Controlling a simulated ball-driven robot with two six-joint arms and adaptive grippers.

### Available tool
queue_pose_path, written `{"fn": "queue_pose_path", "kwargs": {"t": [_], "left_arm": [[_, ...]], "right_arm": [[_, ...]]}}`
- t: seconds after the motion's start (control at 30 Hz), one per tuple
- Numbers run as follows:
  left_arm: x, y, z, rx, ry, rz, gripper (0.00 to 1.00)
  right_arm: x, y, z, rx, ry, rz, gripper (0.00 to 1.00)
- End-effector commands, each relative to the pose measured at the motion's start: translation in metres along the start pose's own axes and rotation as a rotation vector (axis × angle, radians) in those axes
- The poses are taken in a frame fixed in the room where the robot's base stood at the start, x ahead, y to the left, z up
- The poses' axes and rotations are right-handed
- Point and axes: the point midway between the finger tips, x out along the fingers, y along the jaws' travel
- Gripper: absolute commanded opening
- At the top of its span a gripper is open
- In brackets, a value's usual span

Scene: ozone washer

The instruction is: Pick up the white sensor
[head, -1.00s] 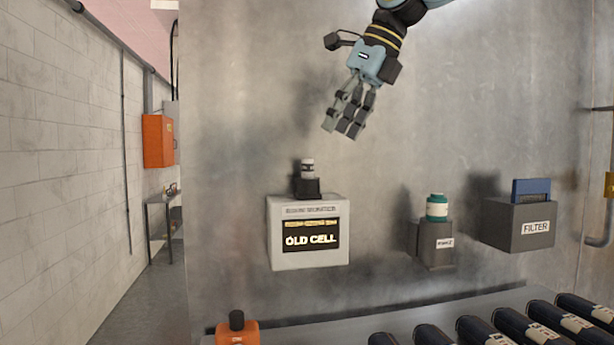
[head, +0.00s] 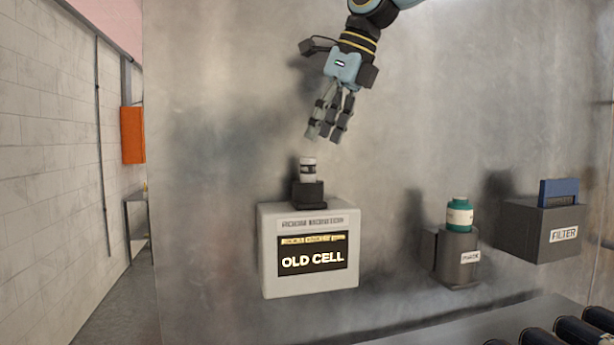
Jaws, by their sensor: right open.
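The white sensor (head: 308,170) is a small white cylinder with a dark band. It stands upright in a black socket (head: 308,195) on top of a white room monitor box (head: 309,223) whose dark screen reads OLD CELL. My right gripper (head: 325,138) hangs a little above the sensor, slightly to its right, with its grey fingers pointing down. It is open and empty, apart from the sensor. My left gripper is not in view.
To the right, a green and white bottle (head: 459,214) stands on a grey holder (head: 457,258). Further right, a blue filter (head: 558,192) sits in a grey box (head: 546,229) marked FILTER. Dark cylinders (head: 548,336) lie at the lower right. The metal wall behind is bare.

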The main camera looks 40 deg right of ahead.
Motion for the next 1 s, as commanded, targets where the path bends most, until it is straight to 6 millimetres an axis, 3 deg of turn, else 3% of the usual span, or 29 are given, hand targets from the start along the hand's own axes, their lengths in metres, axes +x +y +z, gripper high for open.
{"fn": "queue_pose_path", "kwargs": {"t": [0.17, 0.53, 0.83, 1.0], "left_arm": [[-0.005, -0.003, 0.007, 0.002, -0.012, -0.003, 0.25], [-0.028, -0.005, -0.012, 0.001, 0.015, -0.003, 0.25], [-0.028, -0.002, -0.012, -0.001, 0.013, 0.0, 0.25], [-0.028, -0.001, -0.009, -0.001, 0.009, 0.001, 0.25]], "right_arm": [[0.018, 0.0, 0.0, 0.0, 0.002, 0.0, 0.54], [0.065, -0.001, 0.004, 0.001, 0.003, -0.001, 0.54], [0.072, 0.0, 0.003, 0.001, -0.001, -0.001, 0.54], [0.072, 0.0, 0.003, 0.001, -0.001, 0.0, 0.32]]}}
